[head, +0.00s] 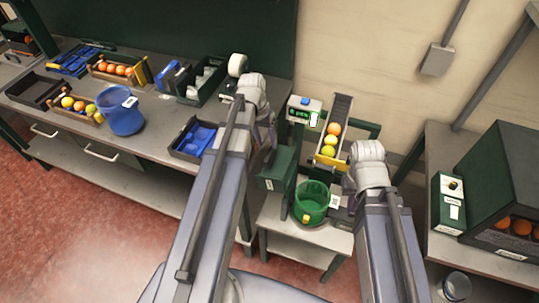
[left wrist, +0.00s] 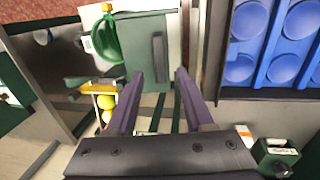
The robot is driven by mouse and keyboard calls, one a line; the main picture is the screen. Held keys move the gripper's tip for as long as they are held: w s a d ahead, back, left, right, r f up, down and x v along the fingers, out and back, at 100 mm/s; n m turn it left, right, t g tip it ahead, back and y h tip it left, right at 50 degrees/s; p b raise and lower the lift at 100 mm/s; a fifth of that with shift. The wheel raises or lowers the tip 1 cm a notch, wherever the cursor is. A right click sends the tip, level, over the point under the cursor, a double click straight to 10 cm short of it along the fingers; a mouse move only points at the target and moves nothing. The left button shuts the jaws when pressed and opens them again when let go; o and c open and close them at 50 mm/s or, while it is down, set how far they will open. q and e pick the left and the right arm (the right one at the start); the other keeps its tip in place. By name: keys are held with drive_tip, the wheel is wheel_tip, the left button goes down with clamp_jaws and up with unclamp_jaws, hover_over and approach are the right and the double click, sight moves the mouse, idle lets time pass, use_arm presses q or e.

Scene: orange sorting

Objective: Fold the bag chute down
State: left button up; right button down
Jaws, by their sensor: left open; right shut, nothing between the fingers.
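A dark green panel (head: 277,168), which looks like the bag chute, stands left of the green bucket (head: 311,200). In the left wrist view the panel (left wrist: 140,48) has a raised dark bar (left wrist: 158,56) on its face. My left gripper (left wrist: 159,76) is open, its fingertips near the panel's edge and the bar roughly between their lines. I cannot tell whether they touch. Its fingers are mostly hidden in the head view. My right gripper (head: 342,207), partly hidden by its wrist, is shut and empty beside the bucket's right side.
A sloped fruit ramp (head: 341,107) holds an orange and yellow fruit behind the bucket. A small grey table (head: 275,236) stands below. The left bench (head: 160,145) carries crates and a blue bucket (head: 121,112). A dark green cabinet (head: 503,185) stands at the right.

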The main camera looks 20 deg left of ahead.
sight(269, 153)
use_arm(q)
drive_tip(key=f+b, duration=0.2)
drive_tip(key=d+f+b, duration=0.1)
drive_tip(key=f+b, duration=0.1)
drive_tip(key=f, duration=0.1)
drive_tip(key=f+b, duration=0.2)
drive_tip(key=b, duration=0.1)
drive_tip(key=shift+d+f, duration=0.15)
drive_tip(key=shift+f, duration=0.05)
drive_tip(key=shift+r, duration=0.1)
drive_tip(key=shift+c, duration=0.4)
clamp_jaws()
idle(0.7)
